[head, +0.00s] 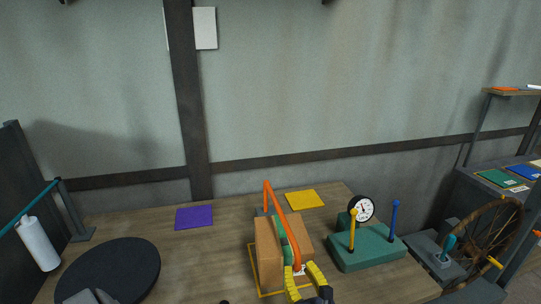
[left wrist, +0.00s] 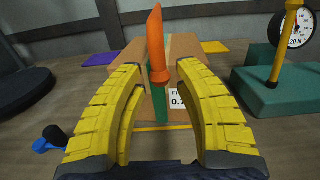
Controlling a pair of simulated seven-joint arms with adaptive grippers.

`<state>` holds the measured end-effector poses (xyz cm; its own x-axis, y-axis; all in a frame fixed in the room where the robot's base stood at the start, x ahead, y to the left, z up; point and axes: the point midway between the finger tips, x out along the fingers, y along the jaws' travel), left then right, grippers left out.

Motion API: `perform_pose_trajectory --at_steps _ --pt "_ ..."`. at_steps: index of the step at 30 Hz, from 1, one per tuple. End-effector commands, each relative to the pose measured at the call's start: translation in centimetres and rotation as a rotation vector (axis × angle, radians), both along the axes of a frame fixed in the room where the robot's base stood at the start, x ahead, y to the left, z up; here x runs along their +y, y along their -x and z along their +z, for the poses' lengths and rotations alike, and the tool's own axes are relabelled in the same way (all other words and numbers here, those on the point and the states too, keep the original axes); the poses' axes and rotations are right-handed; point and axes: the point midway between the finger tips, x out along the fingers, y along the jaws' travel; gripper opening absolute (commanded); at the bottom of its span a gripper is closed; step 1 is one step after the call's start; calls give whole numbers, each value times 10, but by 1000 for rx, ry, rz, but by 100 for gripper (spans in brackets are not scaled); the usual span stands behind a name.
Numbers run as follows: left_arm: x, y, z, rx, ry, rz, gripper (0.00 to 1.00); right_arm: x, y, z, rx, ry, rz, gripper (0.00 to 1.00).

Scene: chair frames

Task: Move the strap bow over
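The orange strap bow (head: 281,213) stands over a brown cardboard box (head: 266,243) with a green strap (head: 292,243). In the left wrist view the bow (left wrist: 156,40) rises in the middle, in front of the box (left wrist: 187,47). My left gripper (head: 299,267) has yellow fingers and is at the near end of the bow. In the left wrist view its fingers (left wrist: 160,70) are apart, with the bow's lower end between the tips and a gap visible on each side.
A yellow outline (head: 252,272) surrounds the box on the table. A green gauge base (head: 368,250) with upright posts stands to the right. A black disc (head: 110,270) lies at left. Purple (head: 194,217) and yellow (head: 305,199) squares lie behind. Bare tabletop lies between disc and box.

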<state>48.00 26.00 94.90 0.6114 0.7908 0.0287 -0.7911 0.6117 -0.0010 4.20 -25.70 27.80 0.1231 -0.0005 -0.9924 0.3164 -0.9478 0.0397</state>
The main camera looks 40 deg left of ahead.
Motion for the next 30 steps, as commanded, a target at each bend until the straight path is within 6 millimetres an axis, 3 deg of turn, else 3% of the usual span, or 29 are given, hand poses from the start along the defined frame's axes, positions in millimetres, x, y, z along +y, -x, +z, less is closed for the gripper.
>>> perform_pose_trajectory --at_steps 3,12,30 --pt "9 -7 1 -1 -1 0 35 0 0 0 0 0 0 43" --pt "8 -6 0 0 -1 0 0 0 0 0 0 0 0 43" --pt "17 -13 23 -2 -2 0 0 0 0 0 0 0 0 43"
